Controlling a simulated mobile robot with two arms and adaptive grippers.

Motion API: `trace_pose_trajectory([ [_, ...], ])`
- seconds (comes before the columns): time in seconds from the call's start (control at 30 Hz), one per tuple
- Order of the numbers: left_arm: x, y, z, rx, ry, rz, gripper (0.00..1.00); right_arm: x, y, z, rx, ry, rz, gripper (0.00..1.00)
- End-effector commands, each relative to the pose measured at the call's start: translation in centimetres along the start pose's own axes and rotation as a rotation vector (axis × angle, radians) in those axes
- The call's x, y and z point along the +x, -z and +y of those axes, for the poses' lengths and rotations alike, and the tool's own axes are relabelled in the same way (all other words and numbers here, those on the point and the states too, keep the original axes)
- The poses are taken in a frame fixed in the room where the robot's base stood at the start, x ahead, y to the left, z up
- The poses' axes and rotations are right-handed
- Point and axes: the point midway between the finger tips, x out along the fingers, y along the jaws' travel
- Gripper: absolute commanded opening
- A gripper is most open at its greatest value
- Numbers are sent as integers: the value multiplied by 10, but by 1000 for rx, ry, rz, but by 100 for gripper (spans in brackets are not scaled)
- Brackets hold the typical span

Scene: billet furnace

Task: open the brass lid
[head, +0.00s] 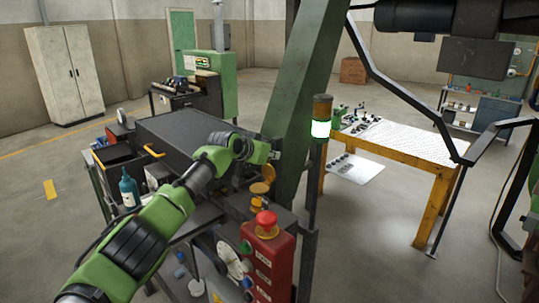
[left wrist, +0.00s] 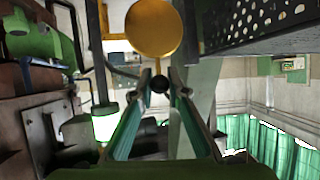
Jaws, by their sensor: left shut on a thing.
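The brass lid shows as a round golden disc (left wrist: 153,28) at the top of the left wrist view. A small dark ball knob (left wrist: 160,84) sits just below the disc, between my fingertips. My left gripper (head: 274,156) reaches in from the left in the head view, and its fingers are closed on this knob. In the head view, brass round parts (head: 259,188) show just below the gripper; I cannot tell which one is the lid. My right gripper is in neither view.
A red control box with a red mushroom button (head: 265,219) stands in front. A dark machine cover (head: 180,135) lies left. A yellow-framed table (head: 410,145) stands at right.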

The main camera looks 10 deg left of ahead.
Motion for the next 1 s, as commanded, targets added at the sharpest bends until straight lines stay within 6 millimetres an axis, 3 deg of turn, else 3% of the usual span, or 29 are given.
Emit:
trace_pose_trajectory([
  [0.27,3,-6,6,-1,-9,-12,0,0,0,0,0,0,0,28],
  [0.3,3,-6,6,-1,-9,-12,25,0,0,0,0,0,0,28],
  [0.33,3,-6,5,-1,-8,-12,33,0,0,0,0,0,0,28],
  [0.77,-1,-2,1,0,-2,-4,33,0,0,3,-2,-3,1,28],
  [1.0,-15,-1,0,1,-4,-2,33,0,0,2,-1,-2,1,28],
])
